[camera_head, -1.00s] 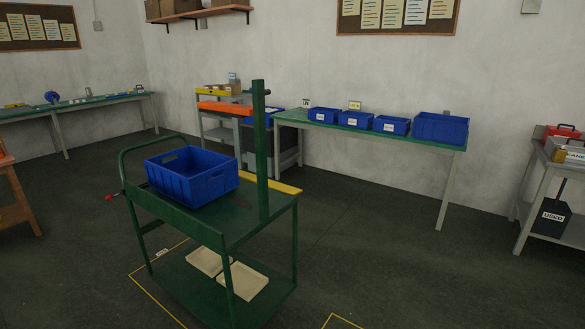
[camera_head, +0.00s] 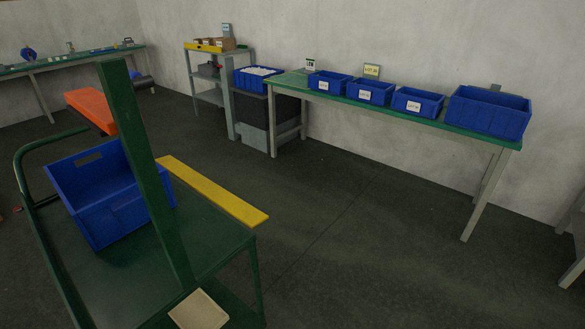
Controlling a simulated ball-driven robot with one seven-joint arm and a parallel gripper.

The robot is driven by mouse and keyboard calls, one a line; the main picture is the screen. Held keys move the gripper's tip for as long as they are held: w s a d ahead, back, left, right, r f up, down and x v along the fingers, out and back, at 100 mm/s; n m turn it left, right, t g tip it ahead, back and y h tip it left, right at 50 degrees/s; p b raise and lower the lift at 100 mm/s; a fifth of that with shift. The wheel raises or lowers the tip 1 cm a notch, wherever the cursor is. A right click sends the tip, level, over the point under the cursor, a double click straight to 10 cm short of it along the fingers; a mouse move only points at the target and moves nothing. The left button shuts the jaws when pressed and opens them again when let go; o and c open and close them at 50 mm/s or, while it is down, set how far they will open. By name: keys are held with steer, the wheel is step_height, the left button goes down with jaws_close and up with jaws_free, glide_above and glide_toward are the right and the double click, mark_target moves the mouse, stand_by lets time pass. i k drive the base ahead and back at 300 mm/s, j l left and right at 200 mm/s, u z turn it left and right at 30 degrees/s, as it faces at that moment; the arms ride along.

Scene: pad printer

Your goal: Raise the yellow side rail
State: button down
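The yellow side rail (camera_head: 212,190) is a flat yellow bar along the far right edge of the green cart (camera_head: 220,240). It lies about level with the cart's top deck. A blue bin (camera_head: 100,205) sits on the deck, left of the post. My gripper is not in view.
An orange bar (camera_head: 92,108) shows behind the post. A green-topped table (camera_head: 420,117) with several blue bins stands along the wall. The floor right of the cart is clear.

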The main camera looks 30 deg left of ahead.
mark_target(251, 217)
steer(key=i+l, duration=0.1)
steer(key=i, duration=1)
steer(key=i+l+u, duration=0.1)
steer(key=i, duration=0.45)
steer(key=i+j+u, duration=0.1)
steer(key=i+u, duration=0.3)
steer(key=i, duration=0.15)
steer(key=i+l+u, duration=0.1)
steer(key=i+u, duration=0.3)
steer(key=i, duration=0.15)
steer(key=i+l+u, duration=0.25)
steer(key=i+u, duration=1)
steer(key=i+l+u, duration=0.2)
steer(key=u, duration=0.2)
